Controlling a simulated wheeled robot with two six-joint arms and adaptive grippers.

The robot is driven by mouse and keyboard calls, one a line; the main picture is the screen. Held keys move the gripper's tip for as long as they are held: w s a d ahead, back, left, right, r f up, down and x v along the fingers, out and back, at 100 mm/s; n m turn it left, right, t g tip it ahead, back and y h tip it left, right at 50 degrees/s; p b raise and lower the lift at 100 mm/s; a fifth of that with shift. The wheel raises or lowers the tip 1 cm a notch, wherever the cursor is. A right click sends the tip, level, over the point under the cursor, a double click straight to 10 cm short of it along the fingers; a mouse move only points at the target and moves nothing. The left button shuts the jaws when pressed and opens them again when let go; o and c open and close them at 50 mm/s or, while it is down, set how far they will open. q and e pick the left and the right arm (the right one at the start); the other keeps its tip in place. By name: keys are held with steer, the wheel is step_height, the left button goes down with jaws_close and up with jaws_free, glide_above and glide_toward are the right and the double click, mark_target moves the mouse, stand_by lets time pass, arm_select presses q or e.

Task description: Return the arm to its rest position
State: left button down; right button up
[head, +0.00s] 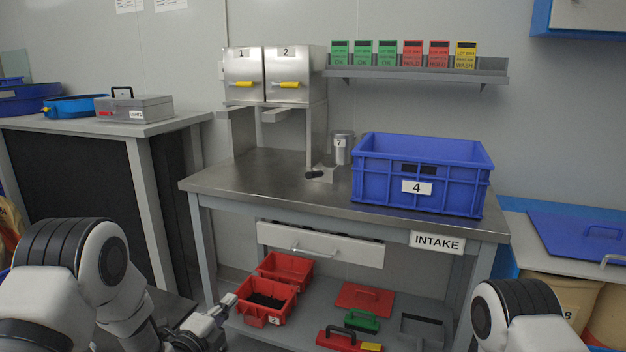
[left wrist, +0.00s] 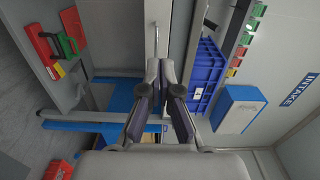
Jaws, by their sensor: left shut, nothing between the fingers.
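My left arm comes in from the left in the head view, bent low in front of the bench. Its gripper (head: 230,300) is beside the lower shelf, close to the red bin labelled 2 (head: 262,299); I cannot tell whether they touch. In the left wrist view the two dark fingers (left wrist: 163,64) come together at their tips, shut with nothing between them. Only a white and black link of my right arm shows at the lower right of the head view; its gripper is out of view.
The metal INTAKE bench (head: 270,172) carries a blue crate labelled 4 (head: 460,189) and two numbered steel dispensers (head: 243,66). Below are a drawer (head: 340,251) and a lower shelf with red bins and a red lid (head: 364,297). A side table with a grey case (head: 150,108) stands left.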

arm_select(q)
steer(key=s+a+f+n+g+y, duration=0.1)
steer(key=s+f+n+g, duration=0.15)
steer(key=s+f, duration=0.4)
steer(key=s+f+n+g+y, duration=0.1)
steer(key=s+f+g+y, duration=0.2)
steer(key=f, duration=0.7)
steer(key=s+a+f+n+g, duration=0.1)
steer(key=s+f+n+g, duration=0.15)
steer(key=s, duration=0.45)
steer(key=s+a+f+n+g+y, duration=0.15)
steer(key=s+f+n, duration=0.25)
steer(key=s, duration=0.4)
steer(key=s+a+f+n+g, duration=0.1)
steer(key=s+f+n+g, duration=0.25)
steer(key=s, duration=0.35)
steer(key=s+a+n+g, duration=0.2)
steer(key=s+n+g, duration=0.2)
steer(key=s+n, duration=0.5)
step_height(320, 180, up, 22)
steer(key=s+p, duration=0.1)
steer(key=p, duration=2.1)
steer(key=shift+s+d+r+y, duration=0.15)
steer(key=shift+s+r+y, duration=0.1)
steer(key=shift+s+y, duration=0.1)
arm_select(e)
step_height(320, 180, up, 23)
steer(key=shift+w+f, duration=0.2)
steer(key=shift+w, duration=0.1)
